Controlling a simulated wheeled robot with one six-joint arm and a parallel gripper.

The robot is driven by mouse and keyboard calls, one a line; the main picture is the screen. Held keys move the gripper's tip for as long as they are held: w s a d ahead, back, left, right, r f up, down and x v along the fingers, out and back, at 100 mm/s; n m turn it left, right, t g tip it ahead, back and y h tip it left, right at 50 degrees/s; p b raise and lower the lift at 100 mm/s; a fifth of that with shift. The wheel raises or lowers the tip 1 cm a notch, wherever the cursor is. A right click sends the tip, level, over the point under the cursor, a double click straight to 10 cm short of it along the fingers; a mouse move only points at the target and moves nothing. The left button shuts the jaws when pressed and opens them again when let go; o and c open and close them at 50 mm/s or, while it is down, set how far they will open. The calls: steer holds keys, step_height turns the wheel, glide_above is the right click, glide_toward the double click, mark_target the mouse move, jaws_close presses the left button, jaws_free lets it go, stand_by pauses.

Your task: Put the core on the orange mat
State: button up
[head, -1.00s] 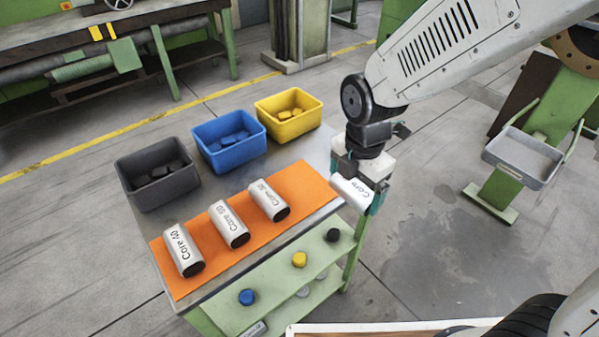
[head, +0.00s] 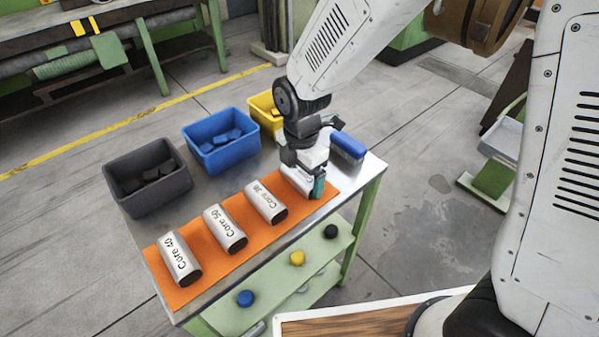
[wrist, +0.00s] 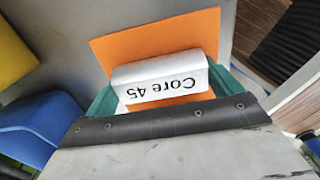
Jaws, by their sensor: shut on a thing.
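My gripper (head: 304,181) is shut on a white core (wrist: 158,80) labelled "Core 45" in the wrist view. In the head view this core is partly hidden by the gripper, at the right end of the orange mat (head: 190,284). In the wrist view the orange mat (wrist: 190,30) lies behind and below the core; I cannot tell whether they touch. Three other white cores lie in a row on the mat: Core 40 (head: 179,258), Core 50 (head: 225,229) and one whose label I cannot read surely (head: 266,202).
A dark grey bin (head: 148,198), a blue bin (head: 222,158) and a yellow bin (head: 262,118) stand along the table's back. A blue object (head: 348,146) is right of my gripper. The lower shelf (head: 275,275) holds blue, yellow and black caps.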

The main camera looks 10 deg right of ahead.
mark_target(301, 172)
steer(key=o, duration=1.1)
steer(key=shift+f, duration=0.15)
step_height(301, 172, up, 12)
steer(key=s+d+r+m, duration=0.7)
steer(key=d+r+m, duration=0.1)
steer(key=d+m, duration=0.35)
steer(key=s+d+m, duration=0.3)
steer(key=s+m, duration=0.1)
steer(key=s+d+m, duration=0.3)
steer(key=s+m, duration=0.1)
steer(key=m, duration=0.1)
steer(key=s+d+r+m+t, duration=0.1)
steer(key=s+d+m, duration=0.2)
steer(key=s+m, duration=0.1)
steer(key=shift+s+d, duration=0.15)
steer(key=shift+s, duration=0.2)
